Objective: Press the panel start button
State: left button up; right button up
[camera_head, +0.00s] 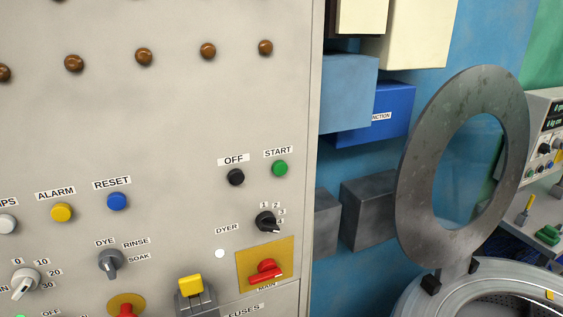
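The green start button (280,168) sits on the grey control panel (170,110), under a label reading START. A black button (236,177) under an OFF label is just to its left. Nothing covers the start button. Neither of my grippers shows in the head view.
A blue button (117,201) and a yellow button (61,212) are further left. A black rotary knob (267,221) and a red main switch (265,270) are below the start button. An open round drum door (415,170) stands right of the panel. The space before the panel looks clear.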

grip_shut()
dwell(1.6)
